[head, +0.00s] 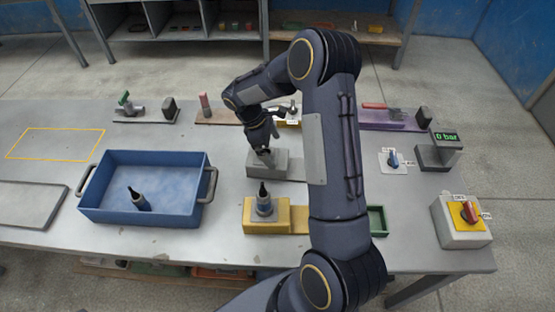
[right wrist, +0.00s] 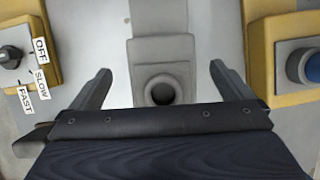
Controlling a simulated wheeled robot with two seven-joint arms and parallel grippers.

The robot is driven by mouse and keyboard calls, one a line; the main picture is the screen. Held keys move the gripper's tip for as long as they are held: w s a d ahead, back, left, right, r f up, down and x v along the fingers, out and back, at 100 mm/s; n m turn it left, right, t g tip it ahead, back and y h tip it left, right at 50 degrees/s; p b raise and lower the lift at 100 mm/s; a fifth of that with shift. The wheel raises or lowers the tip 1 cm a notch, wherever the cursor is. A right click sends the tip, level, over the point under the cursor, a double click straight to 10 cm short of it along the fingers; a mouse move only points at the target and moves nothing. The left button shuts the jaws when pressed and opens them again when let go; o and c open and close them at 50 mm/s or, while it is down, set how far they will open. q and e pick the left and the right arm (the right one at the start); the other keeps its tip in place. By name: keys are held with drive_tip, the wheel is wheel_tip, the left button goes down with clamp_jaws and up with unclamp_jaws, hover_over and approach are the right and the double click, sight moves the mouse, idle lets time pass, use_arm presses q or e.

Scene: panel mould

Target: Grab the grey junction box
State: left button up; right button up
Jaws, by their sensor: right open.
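A grey box-like block (head: 282,166), which looks like the junction box, sits on the table on a flat grey base. In the right wrist view the block (right wrist: 160,50) is seen from above, with a dark round opening in a raised part near my gripper. My right gripper (head: 264,153) is just above its left part in the head view. In the right wrist view its two fingers (right wrist: 160,68) are spread either side of the block, apart from it, with nothing held. The gripper body hides the block's near end. My left gripper is out of view.
A yellow switch box (right wrist: 35,55) labelled OFF, SLOW, FAST lies behind. A blue tray (head: 104,157) stands at left, holding a dark part. An orange-and-red switch box (head: 455,238) is at right.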

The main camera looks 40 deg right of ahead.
sight(279, 158)
drive_tip(key=p+x, duration=0.1)
drive_tip(key=x, duration=0.4)
drive_tip(key=shift+s+d+f+p, duration=0.1)
drive_tip(key=shift+s+f+p, duration=0.05)
drive_tip(key=shift+f+p, duration=0.15)
drive_tip(key=shift+s+d+f, duration=0.1)
drive_tip(key=shift+f, duration=0.3)
